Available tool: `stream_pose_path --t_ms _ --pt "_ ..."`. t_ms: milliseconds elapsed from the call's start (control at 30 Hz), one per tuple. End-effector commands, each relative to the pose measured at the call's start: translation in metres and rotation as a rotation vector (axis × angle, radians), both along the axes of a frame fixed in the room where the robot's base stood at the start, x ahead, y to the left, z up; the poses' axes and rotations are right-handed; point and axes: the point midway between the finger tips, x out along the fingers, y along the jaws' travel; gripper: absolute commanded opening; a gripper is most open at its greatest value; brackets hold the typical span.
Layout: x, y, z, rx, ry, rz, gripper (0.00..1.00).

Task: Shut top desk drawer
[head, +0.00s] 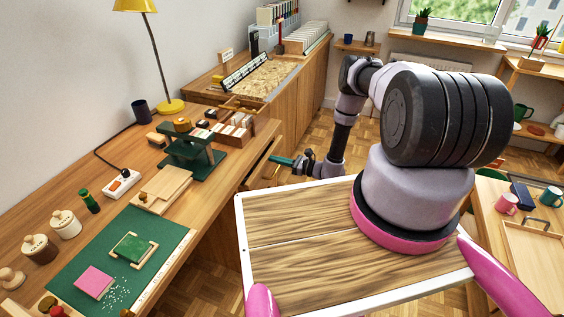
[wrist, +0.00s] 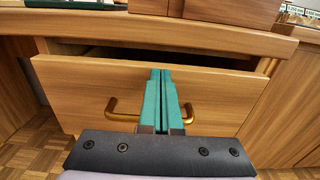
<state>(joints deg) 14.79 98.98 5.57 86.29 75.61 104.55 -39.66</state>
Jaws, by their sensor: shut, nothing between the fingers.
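The top desk drawer (wrist: 75,90) has a light wood front with a brass bar handle (wrist: 122,118). It stands part-way open in the wrist view, with a dark gap showing above its front, under the desk top (wrist: 180,32). In the head view the drawer (head: 262,158) juts out at the desk's far end, partly hidden. My gripper (wrist: 162,72) has its green fingers shut and empty, in front of the drawer front and over the middle of the handle. Whether the fingertips touch the wood I cannot tell. My gripper also shows in the head view (head: 274,160), beside the drawer.
The desk (head: 190,222) carries a green mat (head: 60,270), a dark green stand (head: 190,155), a yellow lamp (head: 170,106) and jars. A low cabinet (head: 300,85) stands beyond it. A table with cups (head: 530,250) is at the right. Parquet floor shows between.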

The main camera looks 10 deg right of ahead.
Motion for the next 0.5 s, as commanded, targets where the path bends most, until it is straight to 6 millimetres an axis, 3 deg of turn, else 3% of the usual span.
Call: stream_pose_path --t_ms 333,500 --pt "0.001 0.002 0.0 0.0 0.0 0.0 0.0" --pt "0.014 0.022 0.0 0.0 -0.004 0.003 0.0"
